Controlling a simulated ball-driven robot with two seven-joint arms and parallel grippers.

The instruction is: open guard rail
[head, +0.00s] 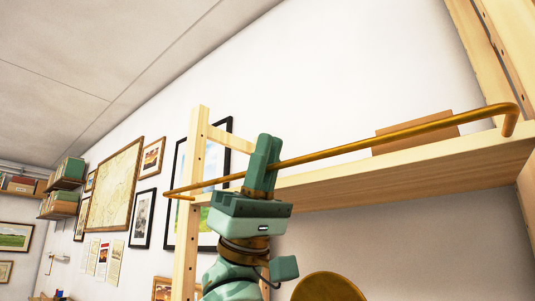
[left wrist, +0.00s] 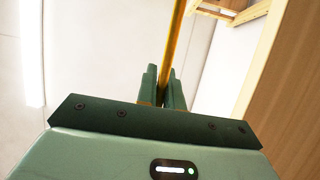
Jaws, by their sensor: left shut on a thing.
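The guard rail (head: 350,145) is a long brass-coloured bar in front of a pale wooden shelf (head: 400,172). Its right end bends round at the right upright, and its left end is near the left upright. My left gripper (head: 263,165) is shut on the rail, left of its middle, with its fingers pointing up. In the left wrist view the rail (left wrist: 174,45) runs up from between my green fingers (left wrist: 164,88). My right gripper is not in view.
A flat brown piece (head: 415,131) stands on the shelf behind the rail. The left wooden upright (head: 190,230) is close to my left gripper. Framed prints (head: 113,185) hang on the white wall to the left. A round brass-coloured object (head: 328,288) is at the bottom.

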